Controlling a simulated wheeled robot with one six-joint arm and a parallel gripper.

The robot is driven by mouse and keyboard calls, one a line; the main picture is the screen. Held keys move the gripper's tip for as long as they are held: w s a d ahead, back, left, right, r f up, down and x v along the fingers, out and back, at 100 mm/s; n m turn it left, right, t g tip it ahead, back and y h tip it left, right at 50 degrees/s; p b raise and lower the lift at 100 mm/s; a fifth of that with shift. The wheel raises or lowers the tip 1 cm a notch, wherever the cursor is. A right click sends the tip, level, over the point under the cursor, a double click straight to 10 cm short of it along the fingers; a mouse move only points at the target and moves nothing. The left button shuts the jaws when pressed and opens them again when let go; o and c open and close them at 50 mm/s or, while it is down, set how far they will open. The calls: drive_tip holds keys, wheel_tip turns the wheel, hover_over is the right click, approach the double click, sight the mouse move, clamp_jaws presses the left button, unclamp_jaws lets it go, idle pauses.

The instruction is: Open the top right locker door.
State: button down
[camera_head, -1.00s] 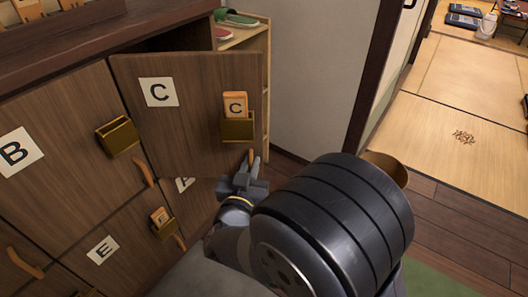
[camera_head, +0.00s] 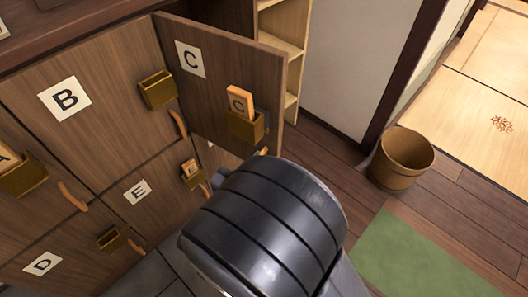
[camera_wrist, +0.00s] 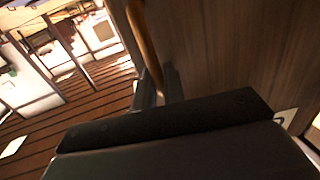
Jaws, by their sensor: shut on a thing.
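The top right locker door (camera_head: 222,82), brown wood with a white C label, stands swung outward from the cabinet. It carries a brass holder (camera_head: 246,124) with an orange C tag in it. Its curved orange handle (camera_wrist: 143,38) shows in the wrist view; in the head view only a small tip of it (camera_head: 264,151) shows. My gripper (camera_wrist: 158,88) is shut on the handle near its lower end. In the head view my own arm hides the fingertips and most of the handle. The locker's inside is hidden behind the door.
Door B (camera_head: 92,95) and door E (camera_head: 142,205) are shut, with handles and brass holders sticking out. A wooden shelf (camera_head: 284,45) stands behind door C.

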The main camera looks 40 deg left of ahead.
drive_tip(key=shift+s, duration=0.6)
drive_tip(key=c, duration=1.6)
unclamp_jaws()
drive_tip(key=shift+c, duration=0.2)
drive_tip(key=s+d+p, duration=0.1)
drive_tip(key=s+p, duration=0.1)
drive_tip(key=s, duration=0.8)
drive_tip(key=shift+s+d+p, duration=0.3)
drive_tip(key=shift+s+d, duration=0.05)
